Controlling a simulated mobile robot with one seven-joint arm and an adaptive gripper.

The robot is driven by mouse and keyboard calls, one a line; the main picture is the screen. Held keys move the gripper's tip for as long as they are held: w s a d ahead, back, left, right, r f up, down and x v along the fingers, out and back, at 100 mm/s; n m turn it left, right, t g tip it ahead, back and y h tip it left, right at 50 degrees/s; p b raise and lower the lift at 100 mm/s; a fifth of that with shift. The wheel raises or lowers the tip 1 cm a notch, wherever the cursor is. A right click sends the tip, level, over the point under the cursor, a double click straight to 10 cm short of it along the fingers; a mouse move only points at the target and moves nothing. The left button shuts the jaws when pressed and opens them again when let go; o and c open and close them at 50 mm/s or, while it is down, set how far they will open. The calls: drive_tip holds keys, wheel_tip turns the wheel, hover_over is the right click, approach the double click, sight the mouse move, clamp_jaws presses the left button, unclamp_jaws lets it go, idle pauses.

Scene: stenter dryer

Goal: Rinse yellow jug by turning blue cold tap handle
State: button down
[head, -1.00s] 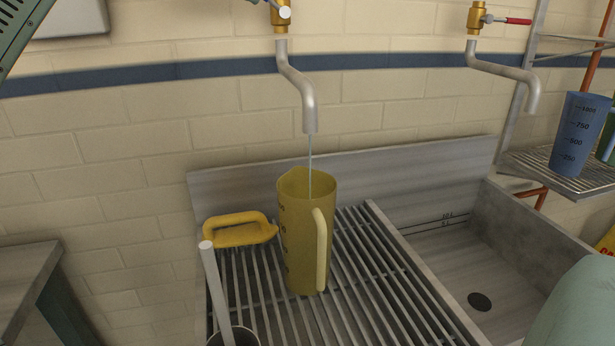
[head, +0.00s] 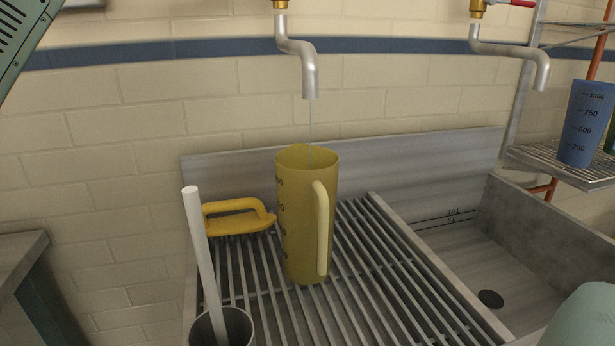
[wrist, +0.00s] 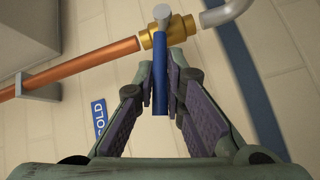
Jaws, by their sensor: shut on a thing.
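The yellow jug (head: 300,225) stands upright on the slatted rack under the left spout (head: 303,65). A thin stream of water falls from that spout into the jug's mouth. In the wrist view the blue cold tap handle (wrist: 159,75) extends from a brass valve (wrist: 168,32) on a copper pipe, beside a blue COLD label (wrist: 99,121). My gripper (wrist: 163,72) is shut on the blue handle, its fingers on either side of it. My gripper and the blue handle are out of the head view.
A yellow-handled tool (head: 238,217) lies on the rack (head: 345,300) left of the jug. A grey cup with a pale rod (head: 203,250) stands in front. A steel sink (head: 465,260) is right, below another spout (head: 515,52). A blue measuring jug (head: 583,125) stands on a shelf.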

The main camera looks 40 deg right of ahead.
drive_tip(key=shift+f+n+h+b, duration=0.35)
drive_tip(key=shift+f+b, duration=0.2)
drive_tip(key=shift+b, duration=0.55)
drive_tip(key=f+n+t+h+b, duration=0.1)
drive_tip(key=b, duration=0.3)
drive_tip(key=shift+n+h, duration=0.25)
drive_tip(key=shift+n, duration=0.1)
drive_tip(key=c, duration=1.6)
unclamp_jaws()
drive_tip(key=shift+c, duration=0.2)
drive_tip(key=shift+a, duration=0.1)
